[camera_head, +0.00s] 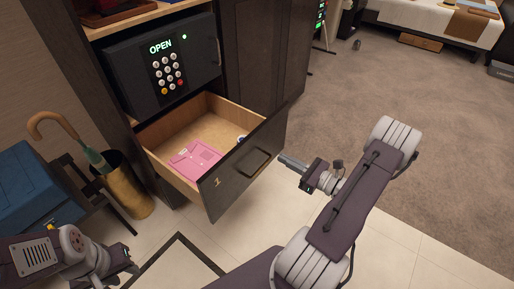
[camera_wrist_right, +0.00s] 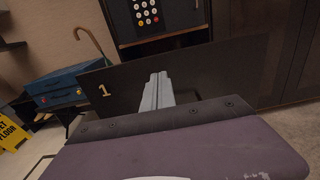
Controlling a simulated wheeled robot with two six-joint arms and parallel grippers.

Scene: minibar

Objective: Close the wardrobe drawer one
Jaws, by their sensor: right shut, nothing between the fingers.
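Wardrobe drawer one (camera_head: 225,187) is pulled out below the safe, its dark front marked with a "1". A recessed handle (camera_head: 256,164) is on that front. Inside lie a folded pink item and a small, partly hidden round object. My right gripper (camera_head: 281,159) is shut and empty, its fingertips just in front of the drawer front, close to the handle. In the right wrist view, the shut fingers (camera_wrist_right: 157,92) point at the drawer front (camera_wrist_right: 215,75); I cannot tell if they touch it. My left gripper (camera_head: 129,266) is low at the left, away from the drawer; its fingers are unclear.
A black safe (camera_head: 163,67) reading "OPEN" sits above the drawer. An umbrella (camera_head: 75,138) stands in a brown holder (camera_head: 128,187) left of the drawer, near a blue box (camera_head: 35,187). A bed (camera_head: 440,22) is at the far right. Carpet (camera_head: 440,120) at right is mostly clear.

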